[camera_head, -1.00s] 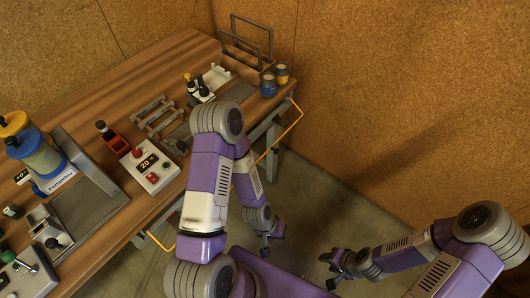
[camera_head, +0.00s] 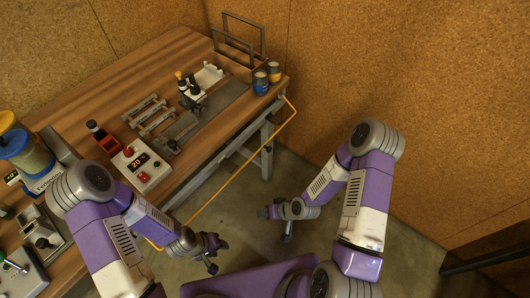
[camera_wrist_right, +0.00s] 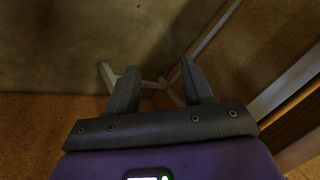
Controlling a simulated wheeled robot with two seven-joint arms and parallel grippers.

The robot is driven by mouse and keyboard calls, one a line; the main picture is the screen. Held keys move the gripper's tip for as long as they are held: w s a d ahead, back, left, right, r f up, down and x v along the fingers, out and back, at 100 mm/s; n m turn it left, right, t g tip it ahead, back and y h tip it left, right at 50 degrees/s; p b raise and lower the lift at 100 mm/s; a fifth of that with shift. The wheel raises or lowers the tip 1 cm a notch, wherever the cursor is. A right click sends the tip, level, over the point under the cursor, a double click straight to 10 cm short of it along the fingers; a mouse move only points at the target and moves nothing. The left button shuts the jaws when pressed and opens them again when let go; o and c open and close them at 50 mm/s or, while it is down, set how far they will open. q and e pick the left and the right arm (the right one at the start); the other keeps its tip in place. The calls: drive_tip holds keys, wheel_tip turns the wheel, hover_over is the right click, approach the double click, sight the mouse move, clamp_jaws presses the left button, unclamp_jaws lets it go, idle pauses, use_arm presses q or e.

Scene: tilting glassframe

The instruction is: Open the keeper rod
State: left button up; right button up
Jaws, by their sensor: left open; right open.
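A dark grey upright frame (camera_head: 239,42) with thin bars stands at the far right end of the wooden workbench. A keeper rod cannot be made out on it at this size. My left gripper (camera_head: 217,256) is open and empty, low in front of the bench. My right gripper (camera_head: 275,226) is open, beyond the bench's right side and well away from the frame. In the right wrist view, the right gripper's two fingers (camera_wrist_right: 157,82) are apart with nothing held, and the floor and pale bars show beyond.
The bench (camera_head: 105,90) carries a white tray (camera_head: 208,76), two cans (camera_head: 261,84), a grey rack (camera_head: 150,115), a red box (camera_head: 105,141) and a button box (camera_head: 142,166). An orange rail (camera_head: 232,180) runs along its front. Cork walls (camera_head: 400,70) close the corner.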

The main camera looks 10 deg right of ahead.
drive_tip(key=w+d+r+n+t+y, duration=0.1)
drive_tip(key=w+d+r+n+t, duration=0.15)
drive_tip(key=w, duration=0.25)
drive_tip(key=w+d+r+n+t+y, duration=0.1)
drive_tip(key=w+d+r+t, duration=0.1)
drive_tip(key=w+d+t, duration=0.3)
drive_tip(key=n+t+y+b, duration=0.1)
drive_tip(key=n+t+y, duration=0.2)
drive_tip(key=n, duration=0.2)
approach(270, 150)
drive_tip(key=w, duration=0.1)
drive_tip(key=shift+g, duration=0.25)
drive_tip(key=b+x, duration=0.1)
drive_tip(key=x, duration=0.6)
drive_tip(key=shift+w+a, duration=0.1)
drive_tip(key=shift+a, duration=0.1)
drive_tip(key=shift+c, duration=0.3)
clamp_jaws()
